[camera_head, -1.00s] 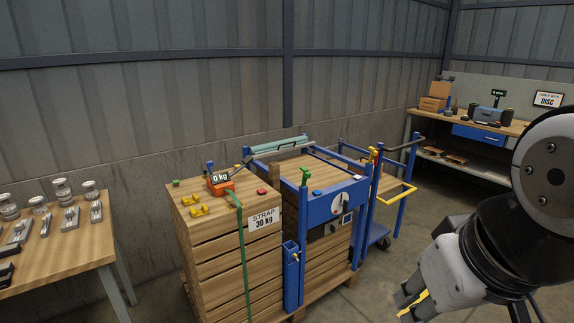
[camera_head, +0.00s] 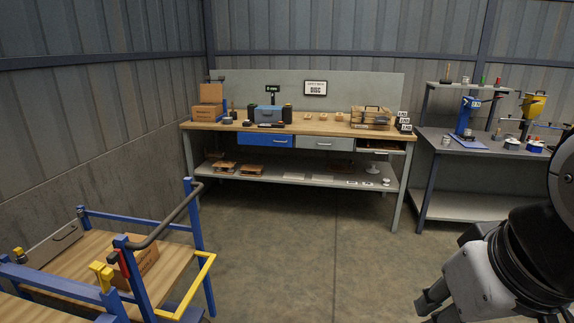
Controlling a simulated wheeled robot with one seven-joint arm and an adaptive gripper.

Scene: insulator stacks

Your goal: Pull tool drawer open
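A blue drawer (camera_head: 266,140) and a grey drawer (camera_head: 325,143) sit side by side under the wooden top of the workbench (camera_head: 300,125) at the back wall. Both look closed, and each has a handle on its front. No label tells which is the tool drawer. My gripper (camera_head: 432,304) is at the lower right, well in front of the bench and far from both drawers. Its dark fingers seem apart with nothing between them. The frame's lower edge partly cuts off the view of it.
A blue-framed cart (camera_head: 150,230) with a yellow handle (camera_head: 205,270) stands at the lower left. A grey side table (camera_head: 470,145) with tools stands right of the bench. The concrete floor (camera_head: 300,250) between me and the bench is clear.

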